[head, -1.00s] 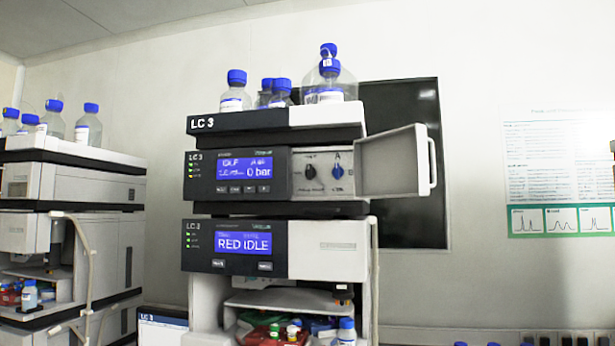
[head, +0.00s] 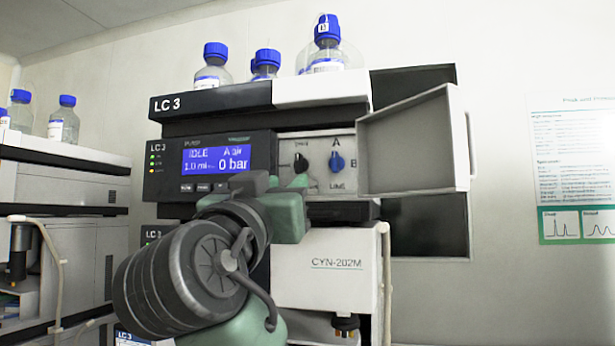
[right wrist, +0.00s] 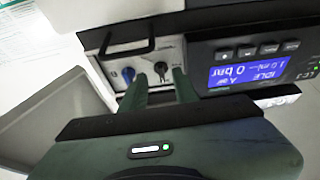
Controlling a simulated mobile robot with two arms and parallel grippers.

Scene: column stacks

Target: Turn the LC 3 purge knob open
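The LC 3 pump module (head: 212,160) has its small door (head: 415,143) swung open to the right. On the panel behind it are a black knob (head: 301,162), whose label is partly readable, and a blue knob (head: 337,162) marked A, B and LINE. My right gripper (head: 284,184) is just below and in front of the black knob. In the right wrist view, which is upside down, its two fingers (right wrist: 160,82) are apart. The black knob (right wrist: 161,68) appears between their tips; contact cannot be told. The blue knob (right wrist: 128,75) lies outside the fingers. My left gripper is not in view.
Blue-capped bottles (head: 213,66) stand on top of the stack. The open door and its handle border the right side of the panel. A white module (head: 345,268) is below. Another instrument stack (head: 70,180) stands at the left.

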